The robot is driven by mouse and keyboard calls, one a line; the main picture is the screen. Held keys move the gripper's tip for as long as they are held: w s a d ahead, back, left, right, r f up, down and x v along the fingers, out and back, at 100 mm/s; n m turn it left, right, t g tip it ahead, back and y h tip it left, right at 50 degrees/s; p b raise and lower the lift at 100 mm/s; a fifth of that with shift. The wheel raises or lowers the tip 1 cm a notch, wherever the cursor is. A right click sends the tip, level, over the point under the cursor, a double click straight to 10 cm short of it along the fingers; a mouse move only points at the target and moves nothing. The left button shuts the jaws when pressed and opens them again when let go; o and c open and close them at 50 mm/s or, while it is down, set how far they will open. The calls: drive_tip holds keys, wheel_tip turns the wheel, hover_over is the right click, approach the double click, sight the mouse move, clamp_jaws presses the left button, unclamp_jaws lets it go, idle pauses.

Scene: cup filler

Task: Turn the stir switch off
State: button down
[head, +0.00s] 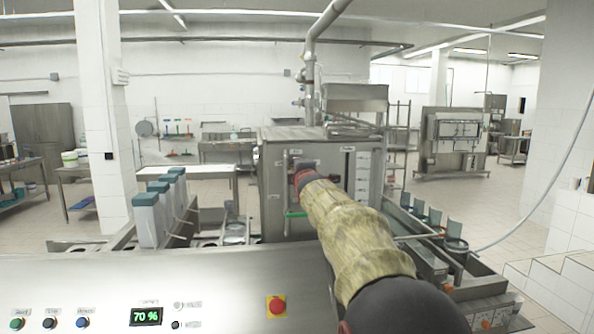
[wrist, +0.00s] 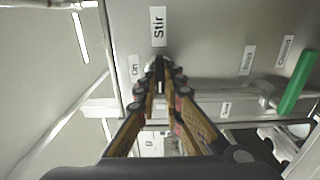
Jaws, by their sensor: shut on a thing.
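The stir switch (wrist: 160,64) is a small metal knob on the grey panel, under the "Stir" label (wrist: 157,26). An "On" label (wrist: 134,68) is to its left in the wrist view. My gripper (wrist: 160,80) is shut on the stir switch, and its fingertips hide most of the knob, so I cannot tell which way it points. In the head view my gripper (head: 303,176) reaches the front of the steel filler cabinet (head: 277,203), and my arm covers part of that front.
A green-handled valve (wrist: 297,82) is right of the switch in the wrist view. In the head view, a steel console in front carries a red button (head: 277,306) and a display (head: 145,316) reading 70 %.

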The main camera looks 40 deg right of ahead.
drive_tip(key=c, duration=1.9)
unclamp_jaws()
drive_tip(key=v, duration=1.2)
